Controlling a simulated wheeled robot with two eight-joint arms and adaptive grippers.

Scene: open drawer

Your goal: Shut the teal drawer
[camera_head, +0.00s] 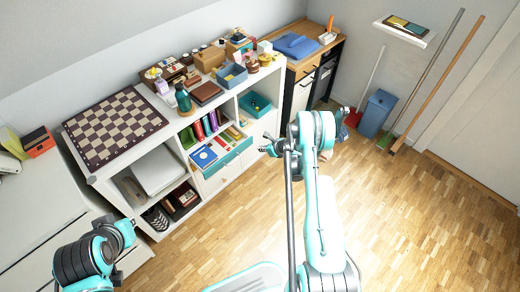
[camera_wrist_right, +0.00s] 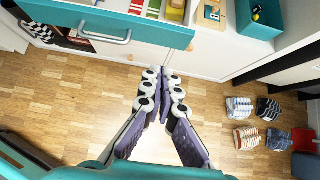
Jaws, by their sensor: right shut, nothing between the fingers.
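The teal drawer (camera_head: 231,159) stands pulled out of the white shelf unit in the head view, with books and small items inside. In the right wrist view its teal front (camera_wrist_right: 150,32) crosses the top left, with a silver bar handle (camera_wrist_right: 100,36). My right gripper (camera_head: 266,149) is just right of the drawer front in the head view. In the wrist view its fingertips (camera_wrist_right: 162,80) are together and empty, below and right of the handle, apart from it. My left arm shows at the lower left of the head view; its fingers cannot be seen.
The white shelf unit (camera_head: 152,142) bears a chessboard (camera_head: 115,125) and several boxes. A teal bin (camera_head: 255,104) sits in an upper cubby. The wooden floor before the drawer is clear.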

